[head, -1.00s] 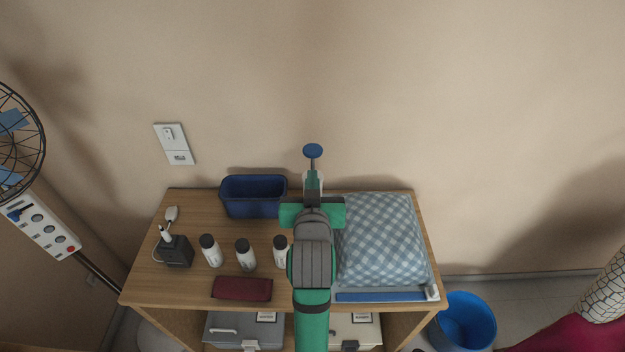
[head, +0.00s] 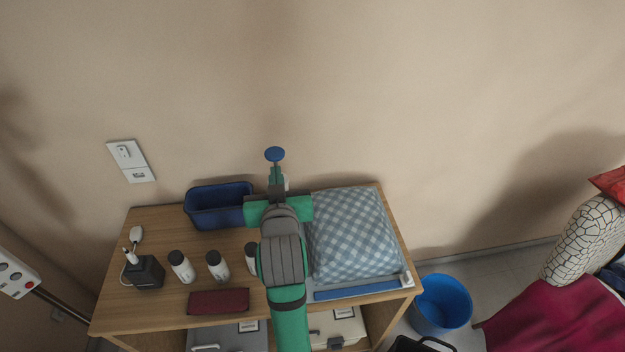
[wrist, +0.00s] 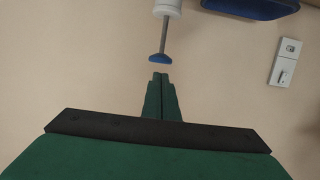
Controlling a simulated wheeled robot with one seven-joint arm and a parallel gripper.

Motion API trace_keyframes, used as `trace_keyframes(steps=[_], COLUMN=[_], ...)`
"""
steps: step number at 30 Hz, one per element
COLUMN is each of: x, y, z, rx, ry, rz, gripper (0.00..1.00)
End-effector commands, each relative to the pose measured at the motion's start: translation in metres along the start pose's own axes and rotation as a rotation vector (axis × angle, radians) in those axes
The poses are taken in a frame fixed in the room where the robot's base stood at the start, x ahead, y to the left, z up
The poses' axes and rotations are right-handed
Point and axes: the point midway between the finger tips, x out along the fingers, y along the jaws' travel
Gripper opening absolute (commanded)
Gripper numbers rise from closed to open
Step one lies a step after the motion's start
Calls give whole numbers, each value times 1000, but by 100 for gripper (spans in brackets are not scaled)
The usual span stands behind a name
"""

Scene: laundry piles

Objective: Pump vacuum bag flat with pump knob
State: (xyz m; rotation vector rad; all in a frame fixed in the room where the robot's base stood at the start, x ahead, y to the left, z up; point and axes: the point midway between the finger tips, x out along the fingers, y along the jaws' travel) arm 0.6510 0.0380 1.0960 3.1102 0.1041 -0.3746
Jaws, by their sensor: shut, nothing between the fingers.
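The pump knob (head: 274,154) is a blue disc on a thin rod, standing up beyond my gripper in the head view. In the wrist view the knob (wrist: 160,58) and its rod stick out from a white pump body (wrist: 167,8), just past my fingertips, with a small gap showing. My gripper (wrist: 160,76) is shut and empty, its green fingers together. In the head view my arm covers much of the pump. The vacuum bag (head: 352,235), holding blue-and-white checked bedding, lies puffed up on the table's right side, with a blue strip along its front edge.
The wooden table (head: 125,310) also carries a dark blue bin (head: 218,207), several white bottles (head: 181,266), a dark red pouch (head: 218,301) and a black charger block (head: 146,272). A blue bucket (head: 441,304) stands on the floor at right. The wall is close behind.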

Motion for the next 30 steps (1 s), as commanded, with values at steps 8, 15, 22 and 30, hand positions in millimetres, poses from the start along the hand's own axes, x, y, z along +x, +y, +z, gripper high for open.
trace_keyframes(steps=[8,15,22,30], x=[-15,-19,-18,7], y=[1,1,1,1], z=[-46,-53,-53,-52], rx=[0,-1,-1,-1], ry=[0,-6,-6,-7], rz=[0,0,1,1], gripper=[0,0,0,0])
